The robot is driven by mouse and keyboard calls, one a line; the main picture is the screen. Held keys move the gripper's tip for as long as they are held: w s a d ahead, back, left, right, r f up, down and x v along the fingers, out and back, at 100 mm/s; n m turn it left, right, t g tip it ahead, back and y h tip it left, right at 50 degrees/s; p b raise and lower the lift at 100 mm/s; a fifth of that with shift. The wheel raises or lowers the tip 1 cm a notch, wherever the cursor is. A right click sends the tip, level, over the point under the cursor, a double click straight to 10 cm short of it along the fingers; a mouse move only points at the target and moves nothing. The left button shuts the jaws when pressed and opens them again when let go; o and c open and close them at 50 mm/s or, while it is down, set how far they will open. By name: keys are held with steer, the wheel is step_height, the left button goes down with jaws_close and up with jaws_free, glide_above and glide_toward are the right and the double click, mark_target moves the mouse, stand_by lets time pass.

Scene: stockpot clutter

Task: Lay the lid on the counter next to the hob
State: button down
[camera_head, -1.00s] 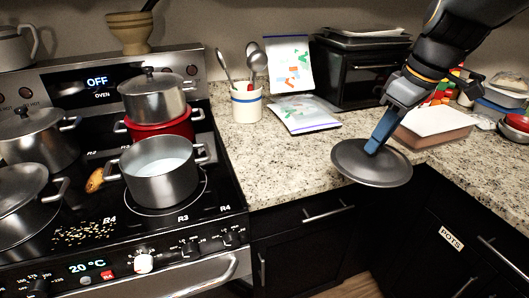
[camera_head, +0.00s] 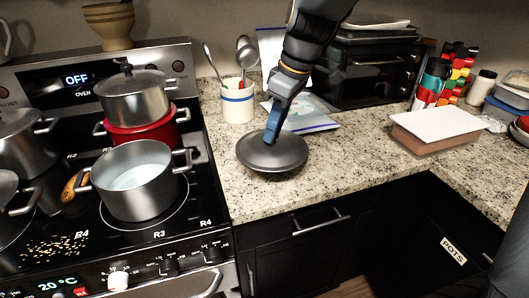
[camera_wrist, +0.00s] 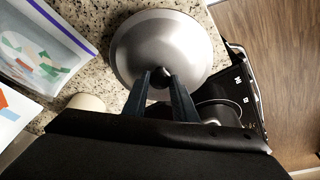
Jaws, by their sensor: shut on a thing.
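The lid (camera_head: 290,155) is a round grey metal disc with a dark knob, over the granite counter (camera_head: 245,195) just right of the hob (camera_head: 165,222). It looks level. I cannot tell whether it touches the counter or hovers slightly above it. My gripper (camera_head: 271,138) comes down from above and is shut on the lid's knob. In the wrist view my gripper's fingers (camera_wrist: 163,88) close around the knob, and the lid (camera_wrist: 155,40) lies beyond them. An uncovered pot (camera_head: 138,200) with pale liquid stands on the hob's front right ring.
A covered pot (camera_head: 135,97) sits on a red pot (camera_head: 150,130). A food tub (camera_head: 432,136) is at right; the counter between is clear.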

mark_target(276, 144)
steer(key=shift+f+p, duration=0.5)
steer(key=shift+f, duration=2.85)
steer(key=shift+f, duration=0.15)
steer(key=c, duration=1.4)
jaws_free()
steer(key=shift+c, duration=0.2)
steer(key=b+v, duration=0.2)
steer(key=v, duration=0.8)
steer(key=shift+r, duration=0.4)
steer(key=shift+s+d+r, duration=0.15)
steer(key=shift+r, duration=0.4)
steer(key=s+d+f+m, duration=0.1)
steer(key=d+f+m, duration=0.1)
steer(key=f, duration=0.1)
steer(key=s+d+f+m+h, duration=0.1)
steer(key=s+d+f+m, duration=0.1)
steer(key=f, duration=0.1)
steer(key=s+d+f+m, duration=0.2)
steer(key=f, duration=0.1)
steer(key=shift+s+d+f+h, duration=0.25)
steer(key=shift+d+f+h, duration=0.05)
steer(key=shift+d+f, duration=0.1)
steer(key=s+d+f+m+g+h, duration=0.1)
steer(key=s+d+f+m, duration=0.4)
steer(key=s+f+m, duration=0.1)
steer(key=shift+s+f, duration=0.75)
steer(key=shift+s, duration=0.05)
